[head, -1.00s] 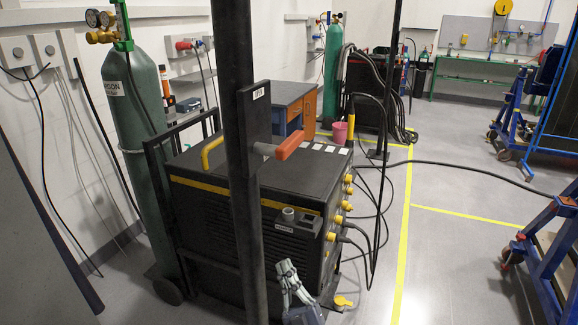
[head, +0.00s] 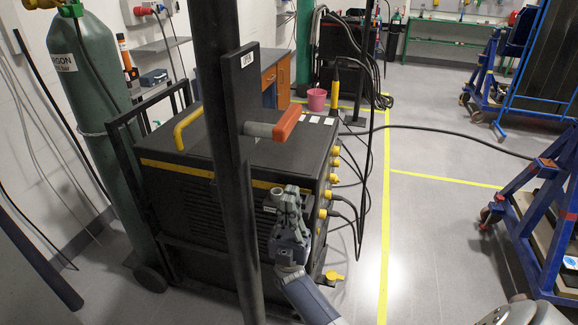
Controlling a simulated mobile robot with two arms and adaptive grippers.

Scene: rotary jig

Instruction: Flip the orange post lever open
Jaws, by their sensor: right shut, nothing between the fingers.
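The orange post lever (head: 287,123) has an orange grip on a grey shaft. It sticks out to the right from a dark plate (head: 247,85) on the black post (head: 226,190). My right gripper (head: 288,192) is below the lever, in front of the black machine's front face. It points upward, with its fingers together and empty, and is apart from the lever. My left gripper is not in view.
A black machine (head: 170,165) with a yellow handle and yellow connectors stands behind the post. A green gas cylinder (head: 90,110) stands at the left. A blue frame (head: 540,215) is at the right. The floor (head: 435,240) between is clear, apart from a cable.

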